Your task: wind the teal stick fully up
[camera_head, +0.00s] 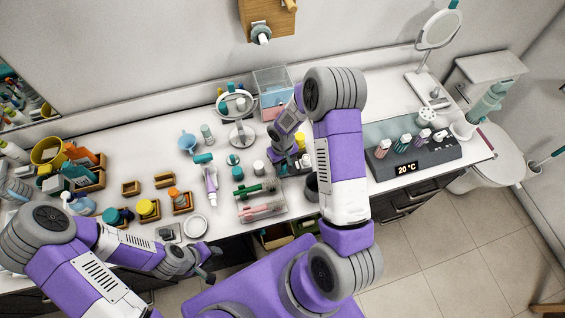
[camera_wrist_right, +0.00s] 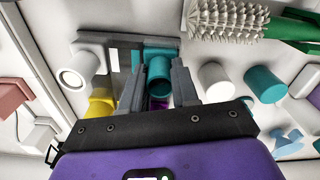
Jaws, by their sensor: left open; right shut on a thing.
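In the right wrist view, a teal stick (camera_wrist_right: 160,77), a short cylinder, stands between the two fingers of my right gripper (camera_wrist_right: 159,80), which is shut on it. A purple part shows just below it. In the head view my right gripper (camera_head: 283,158) is over the small dark tray area right of the round mirror, and its arm hides much of the stick. My left gripper (camera_head: 206,266) is open and empty at the vanity's front edge, well away from the stick.
A white cylinder (camera_wrist_right: 215,80) and a teal cylinder (camera_wrist_right: 264,84) stand close beside my right gripper. Several bottles crowd the left end.

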